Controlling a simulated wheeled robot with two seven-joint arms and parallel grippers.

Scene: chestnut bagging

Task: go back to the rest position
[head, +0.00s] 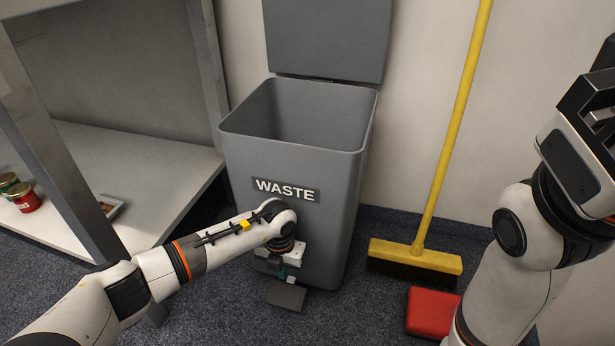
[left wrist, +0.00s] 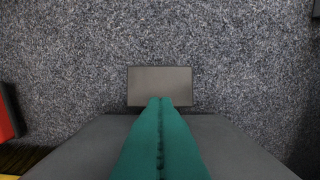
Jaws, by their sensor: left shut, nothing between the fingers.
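My left gripper (head: 286,276) is low in front of the grey waste bin (head: 245,170) in the head view. Its teal fingers (left wrist: 160,140) are shut with nothing between them. In the left wrist view their tips overlap the near edge of the bin's flat grey pedal (left wrist: 160,84); I cannot tell whether they touch it. The pedal also shows just below the gripper in the head view (head: 285,297). The bin's lid (head: 328,35) stands open. My right arm is raised at the right edge of the head view; its fingers do not show.
A yellow broom (head: 440,258) leans on the wall right of the bin. A red box-like thing (head: 431,311) lies on the floor before it. At left a shelf (head: 160,165) with a grey post holds jars (head: 24,197) and a small tray. Carpet is bare around the pedal.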

